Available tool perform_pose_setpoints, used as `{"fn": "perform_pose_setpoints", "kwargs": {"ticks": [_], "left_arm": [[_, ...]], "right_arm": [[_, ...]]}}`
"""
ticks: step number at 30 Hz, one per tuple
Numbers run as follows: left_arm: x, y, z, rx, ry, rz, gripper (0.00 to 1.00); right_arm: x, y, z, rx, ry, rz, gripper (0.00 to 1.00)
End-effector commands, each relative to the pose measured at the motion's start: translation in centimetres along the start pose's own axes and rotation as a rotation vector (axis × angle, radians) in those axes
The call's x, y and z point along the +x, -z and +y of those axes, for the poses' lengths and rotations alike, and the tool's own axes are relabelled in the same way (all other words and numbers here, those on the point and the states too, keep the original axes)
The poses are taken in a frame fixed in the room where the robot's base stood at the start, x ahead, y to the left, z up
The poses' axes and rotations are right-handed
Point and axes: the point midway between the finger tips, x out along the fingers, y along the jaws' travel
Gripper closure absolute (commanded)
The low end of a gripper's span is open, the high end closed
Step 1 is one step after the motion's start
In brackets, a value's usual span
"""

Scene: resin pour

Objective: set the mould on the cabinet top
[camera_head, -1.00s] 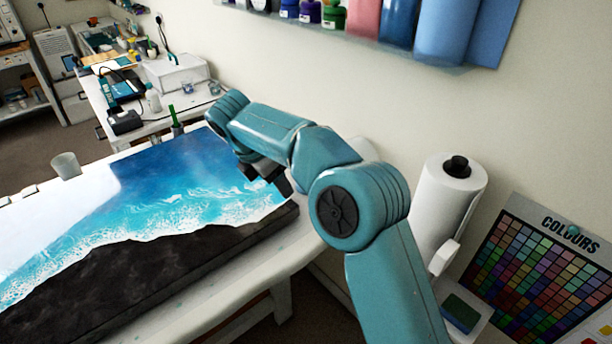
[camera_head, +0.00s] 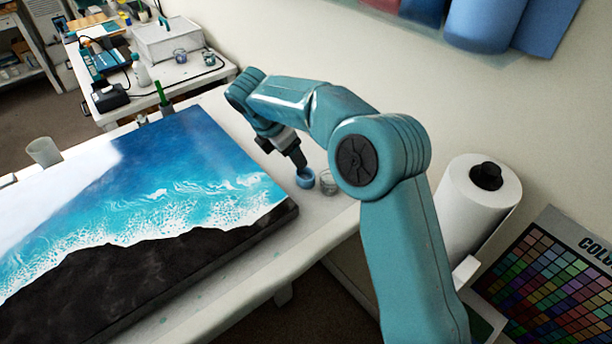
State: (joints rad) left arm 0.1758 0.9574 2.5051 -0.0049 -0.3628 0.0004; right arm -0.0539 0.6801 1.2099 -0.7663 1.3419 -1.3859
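A small round blue piece (camera_head: 305,178), possibly the mould, stands on the white worktable at its right end. A small clear cup (camera_head: 327,181) stands just to its right, partly behind my arm. My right gripper (camera_head: 283,150) points down over the table's right end. Its two dark fingers look apart, with nothing seen between them. One fingertip shows right above the blue piece; I cannot tell whether it touches. My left gripper is out of view. I cannot pick out the cabinet top for certain.
A dark slab with blue and white resin (camera_head: 150,200) fills much of the worktable (camera_head: 215,290). A white paper roll (camera_head: 480,205) and colour chart (camera_head: 550,285) stand at right. A side table (camera_head: 195,85) with tools and a white box (camera_head: 167,40) stands behind.

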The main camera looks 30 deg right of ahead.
Motion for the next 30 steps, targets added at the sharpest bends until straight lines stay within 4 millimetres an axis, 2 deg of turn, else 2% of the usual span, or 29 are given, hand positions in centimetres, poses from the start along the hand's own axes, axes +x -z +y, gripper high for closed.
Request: {"fn": "perform_pose_setpoints", "kwargs": {"ticks": [3,6,13,21,29,30], "left_arm": [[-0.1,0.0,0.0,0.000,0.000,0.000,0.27],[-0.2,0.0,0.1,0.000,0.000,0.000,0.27],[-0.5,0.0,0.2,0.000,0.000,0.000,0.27],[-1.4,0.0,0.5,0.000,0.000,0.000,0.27],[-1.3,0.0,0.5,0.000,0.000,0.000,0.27],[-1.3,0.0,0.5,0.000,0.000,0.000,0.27]], "right_arm": [[2.8,0.1,-0.2,-0.001,0.004,0.000,0.33],[4.4,0.1,-0.2,0.000,0.004,0.000,0.33],[6.3,-0.1,0.0,0.000,0.003,0.000,0.33],[10.4,-0.5,0.3,-0.001,0.003,0.000,0.33],[11.0,-0.4,0.4,-0.001,0.000,0.000,0.33],[11.0,-0.4,0.4,-0.001,0.001,0.000,0.36]]}}
